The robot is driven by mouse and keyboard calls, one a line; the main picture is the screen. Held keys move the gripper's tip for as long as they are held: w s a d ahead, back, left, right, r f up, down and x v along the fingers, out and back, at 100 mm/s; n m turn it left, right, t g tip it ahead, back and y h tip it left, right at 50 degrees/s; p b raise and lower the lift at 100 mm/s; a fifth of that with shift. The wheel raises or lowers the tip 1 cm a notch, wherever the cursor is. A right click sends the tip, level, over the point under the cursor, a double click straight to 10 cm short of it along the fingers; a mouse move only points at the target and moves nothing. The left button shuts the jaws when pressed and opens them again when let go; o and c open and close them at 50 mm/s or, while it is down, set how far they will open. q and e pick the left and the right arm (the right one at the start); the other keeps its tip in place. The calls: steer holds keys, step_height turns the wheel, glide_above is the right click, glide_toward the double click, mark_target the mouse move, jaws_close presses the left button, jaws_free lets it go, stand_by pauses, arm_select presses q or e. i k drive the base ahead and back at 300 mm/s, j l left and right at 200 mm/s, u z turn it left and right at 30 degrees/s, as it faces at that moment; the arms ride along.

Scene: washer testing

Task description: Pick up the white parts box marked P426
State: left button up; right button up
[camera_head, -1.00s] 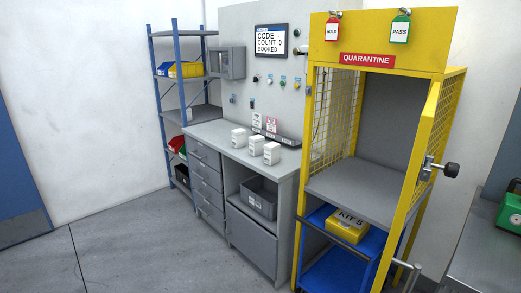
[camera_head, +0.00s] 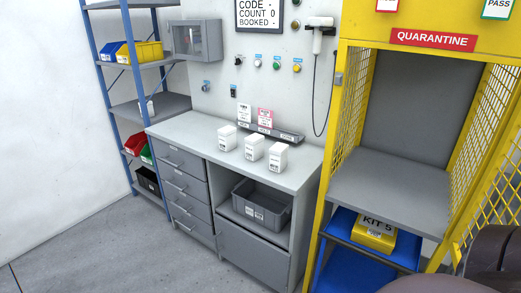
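Three white boxes stand upright in a row on the grey bench top: a left box (camera_head: 227,138), a middle box (camera_head: 254,147) and a right box (camera_head: 277,157). Each has dark print on its front, too small to read, so I cannot tell which is marked P426. Neither gripper shows in the view. A dark rounded shape at the lower right looks like part of my own arm.
The bench (camera_head: 190,128) has clear top around the boxes, with a card rack (camera_head: 277,135) behind. A grey bin (camera_head: 262,204) sits on its open shelf. The yellow quarantine cage (camera_head: 349,120) stands close at right. Blue-framed shelving (camera_head: 108,85) is at left.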

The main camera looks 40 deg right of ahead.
mark_target(278, 152)
steer(key=i, duration=1.35)
steer(key=i+z, duration=0.2)
steer(key=z, duration=0.15)
steer(key=i+z, duration=0.15)
steer(key=z, duration=0.2)
steer(key=i+j+z, duration=0.2)
steer(key=z, duration=0.65)
